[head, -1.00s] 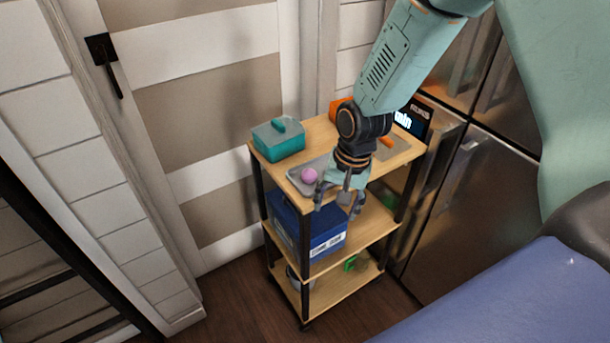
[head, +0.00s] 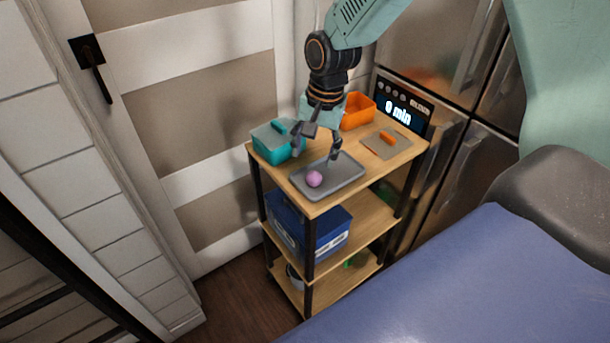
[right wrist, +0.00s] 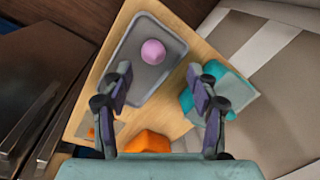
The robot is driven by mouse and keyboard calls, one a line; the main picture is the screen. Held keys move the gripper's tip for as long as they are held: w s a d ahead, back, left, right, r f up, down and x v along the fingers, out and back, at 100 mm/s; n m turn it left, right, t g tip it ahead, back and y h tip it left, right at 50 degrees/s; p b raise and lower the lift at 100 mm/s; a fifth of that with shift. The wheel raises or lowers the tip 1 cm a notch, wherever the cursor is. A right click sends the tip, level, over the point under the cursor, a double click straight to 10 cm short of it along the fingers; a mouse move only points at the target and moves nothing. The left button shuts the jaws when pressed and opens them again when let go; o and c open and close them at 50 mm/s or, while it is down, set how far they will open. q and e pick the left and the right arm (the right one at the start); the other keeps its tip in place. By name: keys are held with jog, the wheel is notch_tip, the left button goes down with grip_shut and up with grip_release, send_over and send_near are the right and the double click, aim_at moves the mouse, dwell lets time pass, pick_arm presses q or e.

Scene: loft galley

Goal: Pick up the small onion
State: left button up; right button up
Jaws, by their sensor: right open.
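A small round pink-purple onion (head: 314,179) lies on a grey tray (head: 345,180) on the top shelf of a wooden cart. The onion also shows in the right wrist view (right wrist: 153,51), near the upper end of the tray (right wrist: 141,92). My right gripper (head: 317,147) is open and empty above the back of the tray, apart from the onion. In the right wrist view its two fingers (right wrist: 160,95) are spread wide, with the onion beyond their tips. My left gripper is not in view.
A teal lidded box (head: 272,145) stands left of the tray, close to my right gripper. An orange bin (head: 357,112), a grey board with an orange piece (head: 387,138) and a dark display reading "0 min" (head: 398,112) are at the back right. A blue box (head: 318,235) sits on the shelf below.

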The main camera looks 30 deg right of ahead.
aim_at(315, 173)
jog(key=f, duration=0.3)
jog(key=shift+s+d+b, duration=0.35)
jog(key=shift+s, duration=0.05)
jog(key=f, duration=0.2)
jog(key=w+f+b, duration=0.1)
jog(key=f, duration=0.1)
jog(key=shift+a, duration=0.15)
jog(key=shift+s+r, duration=0.1)
jog(key=shift+s, duration=0.1)
jog(key=shift+c, duration=0.2)
jog(key=shift+w, duration=0.15)
jog(key=c, duration=1)
